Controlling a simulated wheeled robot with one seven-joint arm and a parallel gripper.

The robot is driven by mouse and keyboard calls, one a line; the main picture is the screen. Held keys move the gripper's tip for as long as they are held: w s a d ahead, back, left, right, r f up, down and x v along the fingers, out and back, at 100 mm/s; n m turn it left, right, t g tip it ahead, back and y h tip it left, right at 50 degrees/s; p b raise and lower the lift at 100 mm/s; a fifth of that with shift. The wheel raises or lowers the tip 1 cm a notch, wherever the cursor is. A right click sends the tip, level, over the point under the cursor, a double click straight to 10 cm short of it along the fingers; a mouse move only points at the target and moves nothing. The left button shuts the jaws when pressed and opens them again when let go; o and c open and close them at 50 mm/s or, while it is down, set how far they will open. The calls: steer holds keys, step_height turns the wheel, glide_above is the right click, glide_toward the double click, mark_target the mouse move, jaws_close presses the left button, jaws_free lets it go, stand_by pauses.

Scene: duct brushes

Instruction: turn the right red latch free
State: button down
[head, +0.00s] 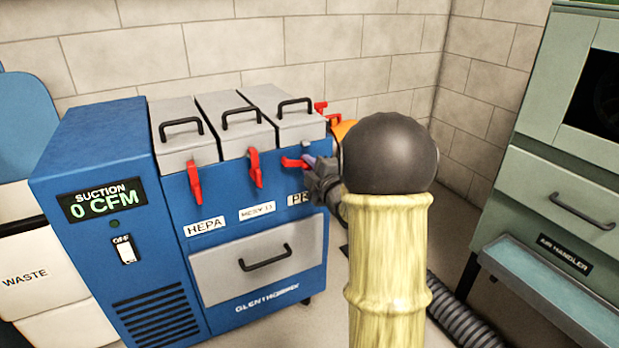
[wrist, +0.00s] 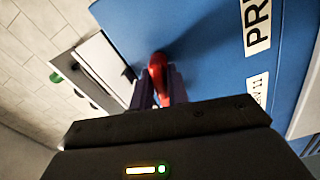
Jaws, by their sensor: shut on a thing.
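The right red latch (head: 290,163) is on the front of the blue filter unit, under the right grey lid (head: 290,122). It lies roughly sideways in the head view, unlike the other two front latches. My gripper (head: 311,162) is shut on this latch. In the wrist view the latch (wrist: 157,66) stands between the two purple-grey fingers of my gripper (wrist: 160,88). The fingers hide part of it. The left red latch (head: 195,183) and middle red latch (head: 255,168) hang downward and are apart from my gripper.
The blue filter unit (head: 170,215) has a grey drawer (head: 225,268) below the latches. More red parts (head: 320,107) show at its far right side. A green air handler (head: 560,190) stands at right, a waste bin (head: 25,295) at left. A hose (head: 465,318) lies on the floor.

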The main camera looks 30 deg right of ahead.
steer(key=shift+f+n+b, duration=0.25)
steer(key=shift+n+b, duration=1)
steer(key=shift+n, duration=0.05)
steer(key=c, duration=1.5)
jaws_free()
steer(key=shift+r, duration=0.1)
